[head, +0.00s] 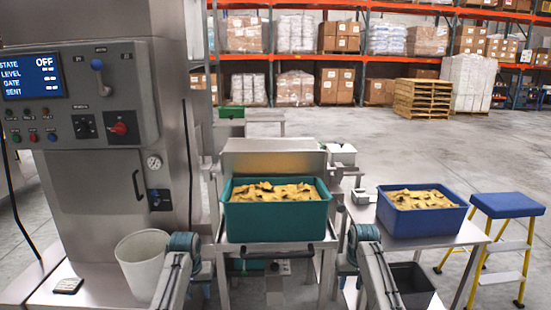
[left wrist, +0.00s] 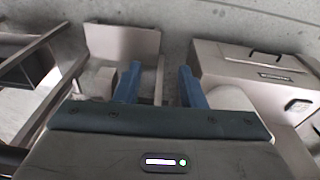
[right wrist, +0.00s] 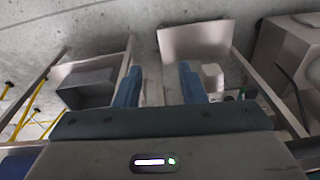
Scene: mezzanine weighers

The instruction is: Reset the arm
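My left gripper (head: 190,244) is low in the head view, between the white bucket and the middle stand, below the level of the teal crate. In the left wrist view its two blue fingers (left wrist: 157,72) are apart with nothing between them. My right gripper (head: 361,236) is low between the middle stand and the right table. In the right wrist view its blue fingers (right wrist: 159,68) are apart and empty. Both arms come up from the bottom edge of the head view. Neither gripper holds anything.
A teal crate (head: 276,219) of yellow pieces sits on the middle stand; a blue crate (head: 423,222) of similar pieces sits on the right table (head: 470,234). A white bucket (head: 142,262) stands left, by the control panel (head: 90,90). A blue-topped yellow step stool (head: 508,205) stands right.

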